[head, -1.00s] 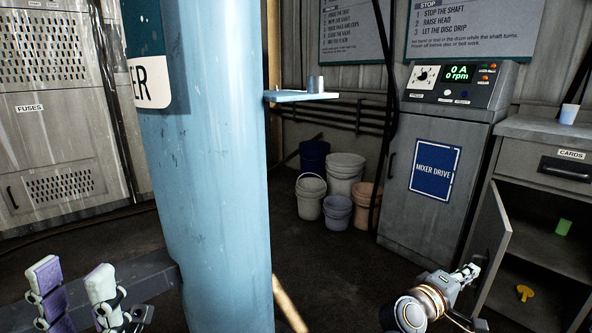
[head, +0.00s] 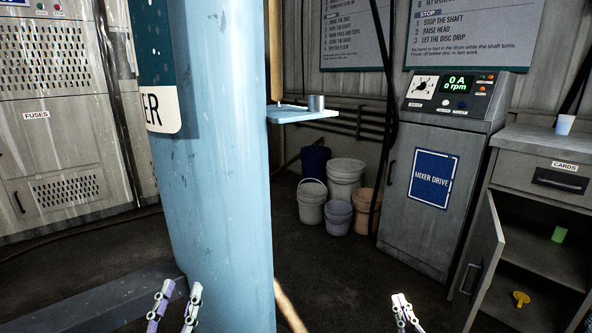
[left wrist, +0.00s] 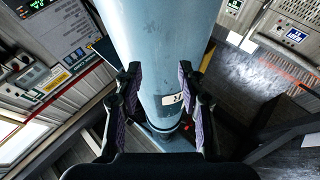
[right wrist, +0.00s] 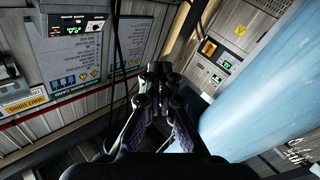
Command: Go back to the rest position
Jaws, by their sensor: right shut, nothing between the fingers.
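My left gripper (head: 176,306) shows at the bottom left of the head view, in front of the blue column (head: 214,170). In the left wrist view its two purple-padded fingers (left wrist: 160,98) stand well apart with nothing between them. The column rises beyond them there. My right gripper (head: 402,312) shows at the bottom edge of the head view, right of the column. In the right wrist view its fingers (right wrist: 158,80) are closed together and hold nothing. Most of both arms lies outside the head view.
A small shelf (head: 318,116) with a metal cup (head: 316,103) juts from the column. Several buckets (head: 345,178) stand behind it. The mixer drive cabinet (head: 432,190) stands at the right. A cupboard door (head: 482,262) hangs open beside it. Dark floor lies clear between.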

